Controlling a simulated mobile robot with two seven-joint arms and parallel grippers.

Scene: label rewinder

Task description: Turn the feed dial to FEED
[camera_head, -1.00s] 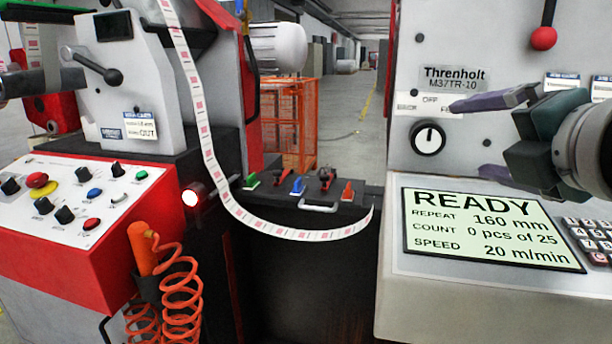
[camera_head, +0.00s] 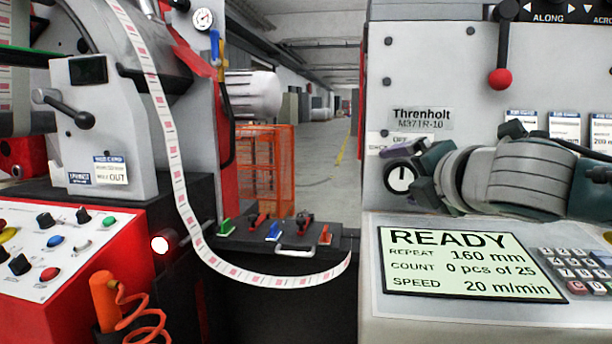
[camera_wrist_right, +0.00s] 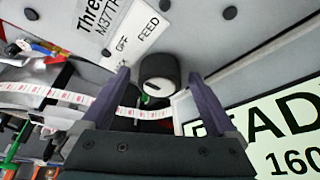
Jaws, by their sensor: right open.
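The pointer looks roughly upright in the head view, towards OFF. In the wrist view the dial (camera_wrist_right: 158,70) sits ahead, between my two purple fingers, with the words OFF and FEED on the label plate (camera_wrist_right: 132,42) beyond it. My right gripper (camera_head: 408,170) is open, one finger on each side of the dial; the wrist view also shows the open gripper (camera_wrist_right: 160,78). Contact cannot be told. The left gripper is out of view.
A READY display (camera_head: 465,264) and a keypad (camera_head: 580,265) lie below my right gripper. A red-knobbed lever (camera_head: 500,78) hangs above. A label web (camera_head: 180,190) loops down on the left, near a red-edged control panel (camera_head: 50,250).

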